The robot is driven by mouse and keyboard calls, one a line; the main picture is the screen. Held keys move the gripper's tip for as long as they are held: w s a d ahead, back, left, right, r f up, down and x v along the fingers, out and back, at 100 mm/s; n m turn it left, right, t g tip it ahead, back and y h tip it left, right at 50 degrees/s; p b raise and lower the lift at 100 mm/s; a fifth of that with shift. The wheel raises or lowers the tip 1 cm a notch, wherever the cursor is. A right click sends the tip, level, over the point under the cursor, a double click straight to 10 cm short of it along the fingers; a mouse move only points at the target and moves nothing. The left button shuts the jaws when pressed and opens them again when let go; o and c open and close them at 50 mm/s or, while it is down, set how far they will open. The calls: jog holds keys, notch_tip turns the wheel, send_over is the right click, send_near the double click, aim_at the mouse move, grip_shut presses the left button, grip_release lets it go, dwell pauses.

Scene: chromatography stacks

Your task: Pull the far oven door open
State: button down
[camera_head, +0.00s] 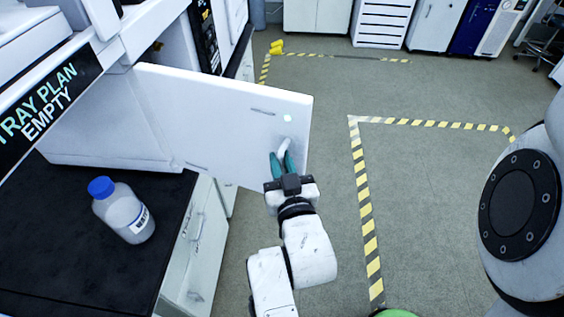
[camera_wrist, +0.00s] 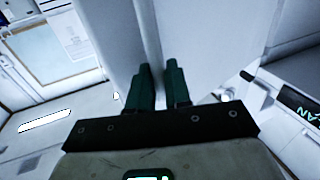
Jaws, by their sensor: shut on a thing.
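The white oven door (camera_head: 215,115) stands swung out from the instrument stack, its panel reaching over the aisle. Its short white handle (camera_head: 285,147) is near the panel's free edge. My gripper (camera_head: 281,162), with teal fingers, is shut on the handle from the near side. In the wrist view, the dark green fingers (camera_wrist: 158,85) sit close together in front of a broad white surface. The handle's part between the fingers is mostly hidden there.
A blue-capped bottle (camera_head: 123,210) stands on the black bench top (camera_head: 60,265) at left. A sign (camera_head: 40,100) reads "TRAY PLAN EMPTY". Yellow-black striped tape (camera_head: 362,200) marks the grey floor. The floor right of the door is clear.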

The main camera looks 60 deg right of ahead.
jog(key=c, duration=1.3)
grip_release()
jog(key=shift+w+a, duration=0.25)
jog(key=shift+w, duration=0.15)
jog(key=shift+o, duration=0.3)
jog(key=shift+d, duration=0.1)
jog(key=shift+s, duration=0.15)
jog(key=p+v, duration=0.1)
jog(key=v, duration=0.9)
jog(key=shift+s+a, duration=0.25)
